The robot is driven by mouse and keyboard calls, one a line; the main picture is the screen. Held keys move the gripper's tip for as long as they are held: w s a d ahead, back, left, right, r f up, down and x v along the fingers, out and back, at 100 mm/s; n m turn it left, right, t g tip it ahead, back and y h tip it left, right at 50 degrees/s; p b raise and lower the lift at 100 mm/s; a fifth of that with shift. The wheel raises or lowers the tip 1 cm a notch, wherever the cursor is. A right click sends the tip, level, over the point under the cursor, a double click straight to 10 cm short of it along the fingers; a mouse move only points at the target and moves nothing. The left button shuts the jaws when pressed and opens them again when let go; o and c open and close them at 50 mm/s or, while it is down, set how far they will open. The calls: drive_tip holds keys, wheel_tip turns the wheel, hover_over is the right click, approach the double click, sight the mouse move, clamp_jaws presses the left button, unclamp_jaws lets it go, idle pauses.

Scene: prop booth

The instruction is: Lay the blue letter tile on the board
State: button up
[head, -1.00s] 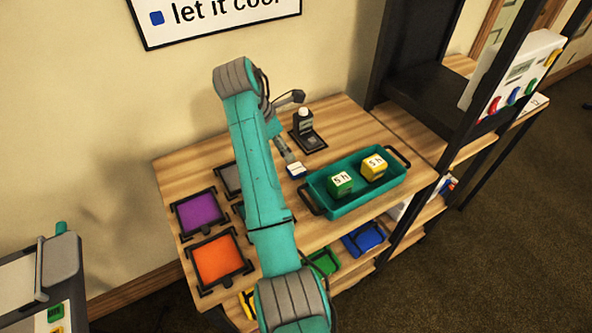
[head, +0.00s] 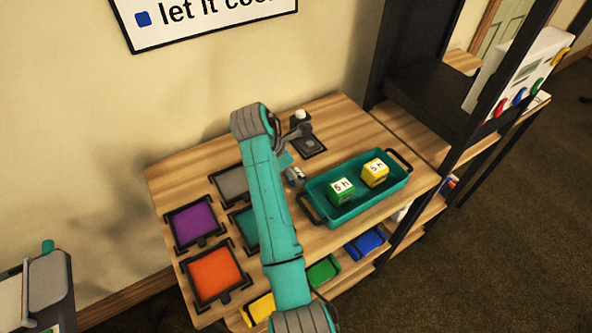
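My gripper (head: 293,177) points down at the tabletop, just left of the teal tray (head: 357,210). It is small and partly behind my arm, so I cannot tell whether its fingers are open or shut. A small white-topped block with a blue side showed at this spot earlier; now the gripper covers it and no blue of it shows. I cannot make out a flat blue letter tile. No single board stands out; black-framed pads lie on the table: purple (head: 194,221), orange (head: 214,271), grey (head: 230,182) and teal, partly behind my arm.
The tray holds a green block (head: 341,191) and a yellow block (head: 375,172), both with white marked tops. A black stand (head: 309,146) with a white-topped item is behind the gripper. Yellow, green (head: 322,271) and blue (head: 365,243) bins sit on the shelf below.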

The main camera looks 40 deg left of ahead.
drive_tip(key=shift+w+d+f, duration=0.1)
drive_tip(key=shift+w+f, duration=0.05)
drive_tip(key=shift+f, duration=0.3)
drive_tip(key=c, duration=1.1)
